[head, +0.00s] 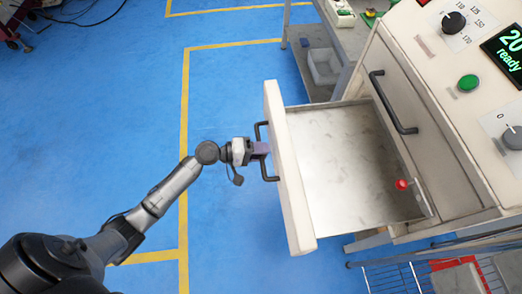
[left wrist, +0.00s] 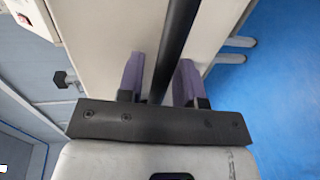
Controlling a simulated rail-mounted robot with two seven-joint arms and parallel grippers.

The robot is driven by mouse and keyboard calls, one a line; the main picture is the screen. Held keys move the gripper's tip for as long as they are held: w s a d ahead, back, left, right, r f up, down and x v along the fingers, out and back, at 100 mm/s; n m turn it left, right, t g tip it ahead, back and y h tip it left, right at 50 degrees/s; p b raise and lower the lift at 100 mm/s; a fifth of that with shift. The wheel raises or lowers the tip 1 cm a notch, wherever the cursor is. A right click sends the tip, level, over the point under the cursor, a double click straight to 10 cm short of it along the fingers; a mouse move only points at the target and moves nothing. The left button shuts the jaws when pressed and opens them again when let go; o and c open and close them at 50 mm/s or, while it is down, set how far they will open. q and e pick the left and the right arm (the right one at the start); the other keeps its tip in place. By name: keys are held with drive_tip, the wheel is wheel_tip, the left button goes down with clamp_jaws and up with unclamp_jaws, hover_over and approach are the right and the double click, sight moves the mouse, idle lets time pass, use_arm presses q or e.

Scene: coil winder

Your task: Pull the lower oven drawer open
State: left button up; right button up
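The lower oven drawer (head: 350,150) is pulled far out of the white machine in the head view. Its pale inside is bare over most of the floor. Its white front panel (head: 290,170) faces left and carries a dark bar handle (head: 270,178). My left gripper (head: 262,149) is at this handle. In the left wrist view the purple fingers (left wrist: 160,80) stand on either side of the dark handle bar (left wrist: 176,40). A gap shows between the bar and the left finger, so the gripper looks open around it. My right gripper is not in view.
A closed upper drawer with a dark handle (head: 390,105) is above the open one. A red knob (head: 402,184) shows near the open drawer's right rear corner. A wire rack (head: 410,277) stands at the lower right.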

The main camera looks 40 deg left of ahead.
use_arm(q)
drive_tip(key=shift+o, duration=0.6)
drive_tip(key=p+v, duration=0.2)
drive_tip(key=v, duration=1.1)
drive_tip(key=shift+s+a+p, duration=0.25)
drive_tip(key=shift+p, duration=0.15)
